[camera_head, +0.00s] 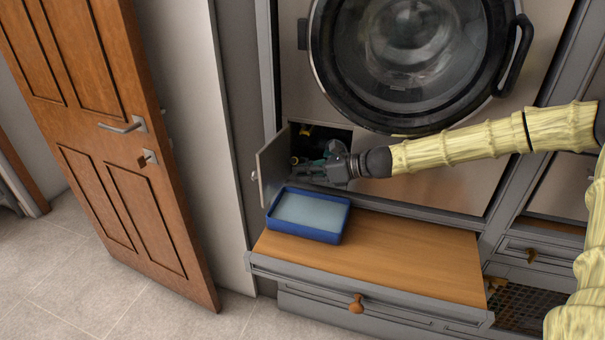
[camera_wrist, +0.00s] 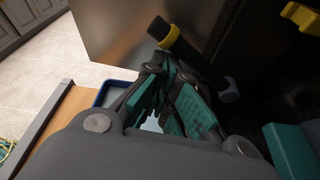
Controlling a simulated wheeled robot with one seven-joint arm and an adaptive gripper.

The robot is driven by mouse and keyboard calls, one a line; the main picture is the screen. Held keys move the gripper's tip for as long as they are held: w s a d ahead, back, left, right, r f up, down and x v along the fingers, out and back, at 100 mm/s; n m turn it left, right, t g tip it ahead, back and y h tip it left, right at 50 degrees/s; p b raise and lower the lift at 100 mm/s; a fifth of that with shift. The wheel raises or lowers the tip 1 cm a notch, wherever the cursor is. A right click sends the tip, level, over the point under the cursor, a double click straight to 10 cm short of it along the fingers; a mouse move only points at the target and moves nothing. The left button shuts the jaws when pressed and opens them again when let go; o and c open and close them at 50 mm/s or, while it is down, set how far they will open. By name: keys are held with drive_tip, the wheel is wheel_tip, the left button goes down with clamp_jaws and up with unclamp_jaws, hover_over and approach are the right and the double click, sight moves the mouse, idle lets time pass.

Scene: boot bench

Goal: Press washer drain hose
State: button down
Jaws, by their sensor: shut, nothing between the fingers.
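A black hose with a yellow collar (camera_wrist: 175,38) shows in the wrist view, slanting down to the right to a grey end; it looks like the washer drain hose. In the head view, my gripper (camera_head: 322,168) is at the open compartment below the washer door and hides much of its inside. In the wrist view, my gripper (camera_wrist: 172,82) has its teal-padded fingers shut and empty, just below the hose. I cannot tell whether the fingertips touch it. The washer (camera_head: 455,165) has its round door shut.
The compartment's small flap (camera_head: 273,166) stands open at the left. A blue tray (camera_head: 331,235) with pale contents sits below on the wooden bench (camera_head: 405,262). A yellow part (camera_wrist: 303,15) shows at the wrist view's upper right. A wooden door (camera_head: 105,85) stands left; the floor there is clear.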

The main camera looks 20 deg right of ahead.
idle(0.4)
drive_tip(key=v, duration=1.2)
idle(0.3)
idle(1.1)
